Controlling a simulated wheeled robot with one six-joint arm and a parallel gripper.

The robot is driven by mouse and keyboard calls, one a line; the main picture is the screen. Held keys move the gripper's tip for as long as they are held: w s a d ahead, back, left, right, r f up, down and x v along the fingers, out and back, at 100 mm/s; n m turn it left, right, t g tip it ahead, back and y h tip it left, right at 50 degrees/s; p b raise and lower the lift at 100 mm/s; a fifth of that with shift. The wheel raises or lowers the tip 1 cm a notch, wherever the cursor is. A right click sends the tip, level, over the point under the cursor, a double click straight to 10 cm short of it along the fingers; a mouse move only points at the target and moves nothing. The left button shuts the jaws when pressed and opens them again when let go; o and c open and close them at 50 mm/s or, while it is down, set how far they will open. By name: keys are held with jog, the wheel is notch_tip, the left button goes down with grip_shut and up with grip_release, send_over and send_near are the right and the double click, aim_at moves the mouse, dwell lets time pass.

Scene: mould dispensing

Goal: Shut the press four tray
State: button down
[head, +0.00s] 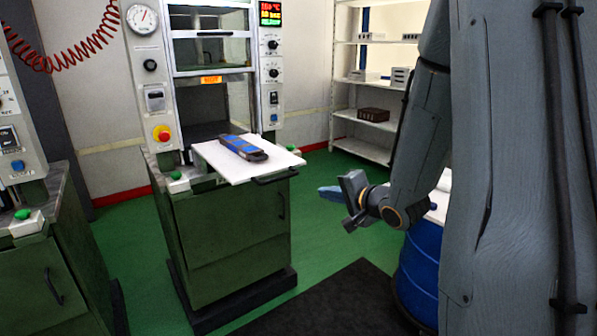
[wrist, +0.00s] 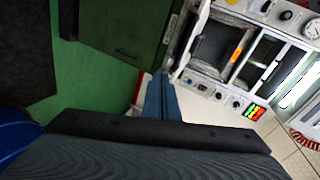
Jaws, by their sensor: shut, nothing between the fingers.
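The press (head: 213,50) stands on a green cabinet (head: 235,235) in the head view. Its white tray (head: 225,168) is pulled out toward the front, with a dark handle (head: 277,177) on its front edge. A blue and dark mould (head: 242,147) lies on the tray. My gripper (head: 324,192) is to the right of the tray's front edge, apart from it and a little lower. Its blue fingers are together and empty, and they also show in the wrist view (wrist: 161,98). In the wrist view a press (wrist: 235,55) appears turned on its side, and I cannot make out the tray there.
A blue drum (head: 420,265) stands below my arm at the right. Another green cabinet (head: 65,270) is at the left. White shelves (head: 365,135) with boxes stand at the back. A dark mat (head: 340,300) lies on the green floor, which is clear in front of the cabinet.

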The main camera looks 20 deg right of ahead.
notch_tip(320, 180, up, 2)
jog(key=m+y, duration=0.1)
jog(key=t+p, duration=0.1)
jog(key=p, duration=0.2)
send_near(290, 175)
jog(key=x, duration=0.6)
jog(key=shift+w+d+f, duration=0.1)
jog(key=shift+w+d, duration=0.05)
